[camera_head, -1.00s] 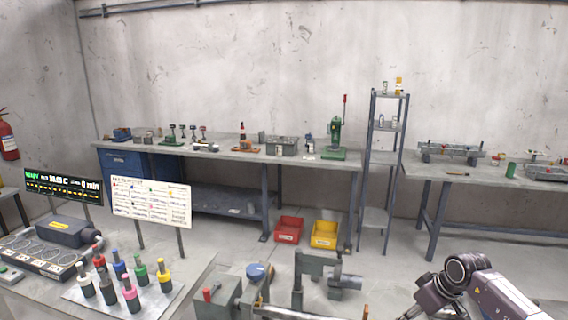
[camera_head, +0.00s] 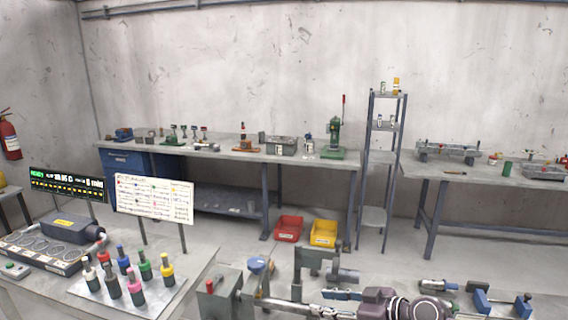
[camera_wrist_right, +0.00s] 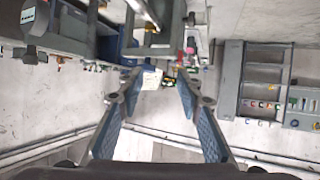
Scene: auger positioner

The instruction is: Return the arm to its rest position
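My right arm (camera_head: 400,305) shows at the bottom right of the head view, its purple-grey joints low over the front bench. Blue-padded parts beside it, apparently my right gripper (camera_head: 342,295), lie just left of it, near the grey bench fixture (camera_head: 305,265). In the right wrist view my right gripper (camera_wrist_right: 158,74) has its two blue-padded fingers apart with nothing held between them. My left gripper is in neither view.
Coloured-top holders (camera_head: 125,275) stand on a plate at the left, beside a sign board (camera_head: 153,199) and display (camera_head: 67,185). Red (camera_head: 288,229) and yellow (camera_head: 323,233) bins sit on the floor. Small blue fixtures (camera_head: 500,303) lie at the right. The aisle behind is clear.

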